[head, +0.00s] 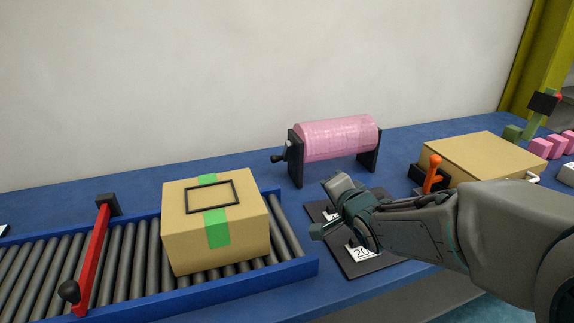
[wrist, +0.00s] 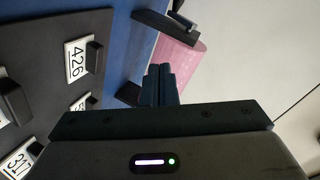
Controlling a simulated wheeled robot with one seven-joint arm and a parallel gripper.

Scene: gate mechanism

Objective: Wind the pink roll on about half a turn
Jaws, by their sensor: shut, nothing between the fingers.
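The pink roll (head: 338,138) lies level between two black uprights on the blue table, near the back wall. A small dark crank (head: 279,157) sticks out at its left end. The roll also shows in the wrist view (wrist: 178,62), with a black upright (wrist: 168,25) in front of it. My gripper (head: 318,230) is in front of the roll and lower in the picture, over a black panel, apart from the roll and the crank. In the wrist view its fingers (wrist: 158,72) are together with nothing between them.
A cardboard box (head: 175,235) with green tape sits on the roller conveyor (head: 130,270) at left, beside a red lever (head: 95,245). The black panel (head: 350,265) bears numbered tags. An orange-handled lever (head: 432,172) and a flat tan box (head: 485,155) stand at right.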

